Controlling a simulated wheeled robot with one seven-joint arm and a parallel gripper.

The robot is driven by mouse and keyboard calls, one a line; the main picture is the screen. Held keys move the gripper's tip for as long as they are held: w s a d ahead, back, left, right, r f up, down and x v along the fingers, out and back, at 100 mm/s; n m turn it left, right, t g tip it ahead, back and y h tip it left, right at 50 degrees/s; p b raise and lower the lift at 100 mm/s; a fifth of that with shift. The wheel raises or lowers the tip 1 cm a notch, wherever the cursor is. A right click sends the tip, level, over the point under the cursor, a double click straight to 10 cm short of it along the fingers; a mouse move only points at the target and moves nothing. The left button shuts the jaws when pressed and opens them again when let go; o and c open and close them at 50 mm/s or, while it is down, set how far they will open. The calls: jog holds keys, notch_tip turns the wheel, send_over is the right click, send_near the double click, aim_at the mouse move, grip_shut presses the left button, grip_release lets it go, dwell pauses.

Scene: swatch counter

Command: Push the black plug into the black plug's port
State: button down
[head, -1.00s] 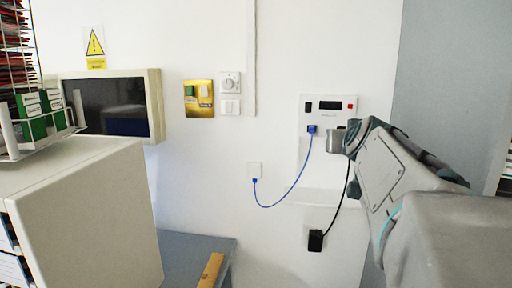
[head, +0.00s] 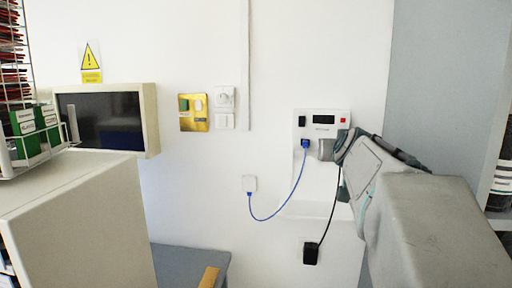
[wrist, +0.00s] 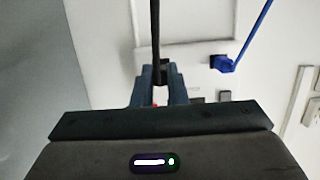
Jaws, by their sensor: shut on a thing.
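The black plug (wrist: 161,72) is between the fingers of my gripper (wrist: 160,88) in the wrist view, mostly covered by them. Its black cord (wrist: 155,30) runs up from the fingers there. In the head view my gripper (head: 327,150) is at the lower right of the white wall panel (head: 301,124), just right of the blue plug (head: 305,143). The black cord (head: 338,185) hangs from it to a black adapter (head: 311,254) low on the wall. The black plug's port is hidden; I cannot tell whether the plug touches it.
The blue plug also shows in the wrist view (wrist: 224,64). Its blue cable (head: 283,210) loops to a small white wall box (head: 249,183). A grey wall (head: 435,80) stands close on the right. A cream cabinet (head: 85,215) stands on the left.

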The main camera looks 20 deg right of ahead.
jog(key=shift+w+d, duration=0.35)
jog(key=shift+w, duration=0.25)
jog(key=shift+w+d, duration=0.2)
jog(key=shift+w, duration=0.35)
dwell(2.3)
jog(key=c, duration=1.4)
grip_release()
jog(key=shift+o, duration=0.2)
